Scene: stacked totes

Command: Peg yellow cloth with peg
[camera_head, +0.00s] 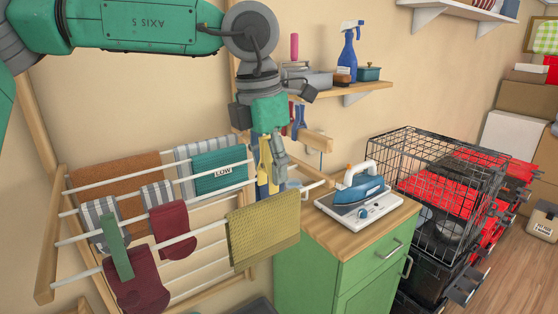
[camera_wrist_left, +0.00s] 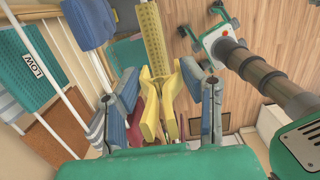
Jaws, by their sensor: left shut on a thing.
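My left gripper (camera_head: 268,158) points down above the right end of the drying rack (camera_head: 46,250). It is shut on a yellow peg (camera_head: 264,158). In the left wrist view the peg (camera_wrist_left: 150,108) sits between the two fingers of the gripper (camera_wrist_left: 166,112). The yellow cloth (camera_head: 264,228) hangs over the front rod at its right end, below the gripper. In the left wrist view the cloth (camera_wrist_left: 152,35) shows beyond the peg, and I cannot tell whether they touch. My right gripper is not in view.
Dark red socks (camera_head: 138,282), a green peg (camera_head: 114,246), a teal cloth (camera_head: 220,171) and a brown towel (camera_head: 117,178) are on the rack. A green cabinet (camera_head: 345,265) with an iron (camera_head: 363,188) stands close on the right. A wooden shelf (camera_head: 350,92) is behind.

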